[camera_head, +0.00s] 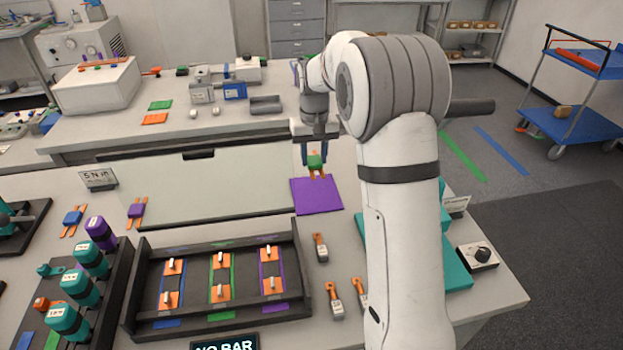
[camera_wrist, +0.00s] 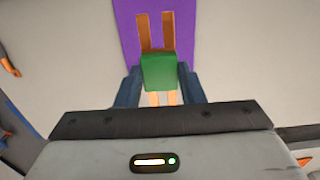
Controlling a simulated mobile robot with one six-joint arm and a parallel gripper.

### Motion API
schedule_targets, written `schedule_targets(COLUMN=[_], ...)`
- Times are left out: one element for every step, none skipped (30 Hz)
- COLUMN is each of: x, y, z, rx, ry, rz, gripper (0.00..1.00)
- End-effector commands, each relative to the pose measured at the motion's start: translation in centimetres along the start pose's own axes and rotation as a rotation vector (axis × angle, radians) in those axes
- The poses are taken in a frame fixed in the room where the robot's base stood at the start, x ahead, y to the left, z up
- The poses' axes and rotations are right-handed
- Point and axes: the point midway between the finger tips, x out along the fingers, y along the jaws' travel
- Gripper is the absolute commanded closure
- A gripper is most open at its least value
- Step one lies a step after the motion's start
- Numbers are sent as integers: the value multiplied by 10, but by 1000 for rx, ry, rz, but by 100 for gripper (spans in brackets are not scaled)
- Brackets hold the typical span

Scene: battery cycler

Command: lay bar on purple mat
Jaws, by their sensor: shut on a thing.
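My gripper (camera_head: 315,150) is shut on a bar with a green block in its middle and copper prongs at both ends; the bar (camera_head: 315,162) hangs at the back edge of the purple mat (camera_head: 318,197). In the wrist view the green block (camera_wrist: 159,72) sits between my dark blue fingers (camera_wrist: 160,88), with two prongs reaching over the purple mat (camera_wrist: 127,28). I cannot tell whether the bar touches the mat. The mat is otherwise bare.
A dark rack (camera_head: 215,262) with three lanes stands in front of the mat. Small orange-and-grey tools (camera_head: 320,247) lie to its right. A bar with a blue block (camera_head: 72,217) and one with a purple block (camera_head: 136,210) lie at left. A low panel (camera_head: 200,187) stands left of the mat.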

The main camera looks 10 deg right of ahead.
Motion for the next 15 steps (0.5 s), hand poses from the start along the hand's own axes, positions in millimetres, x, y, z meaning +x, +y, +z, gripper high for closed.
schedule_targets(x=[4, 7, 14, 20, 26, 33, 39, 44, 50, 54, 57, 60, 62, 64, 67], y=[2, 3, 4, 4, 4, 4, 5, 5, 5, 5, 5, 5, 5, 5, 5], z=[0, 0, 1, 1, 1, 1, 1, 1, 1, 1, 0, 0, 0, 0, 0], rx=[4, 5, 7, 8, 8, 9, 9, 9, 9, 9, 9, 9, 9, 9, 9], ry=[-2, -2, -5, -5, -5, -5, -5, -5, -3, -3, -2, -2, -2, -2, -3], rz=[0, 0, 0, 0, 0, 0, 0, 0, 0, 0, 0, 0, 0, 0, 0], gripper=[91, 91, 91, 91, 91, 91, 91, 91, 91, 91, 91, 91, 91, 91, 91])
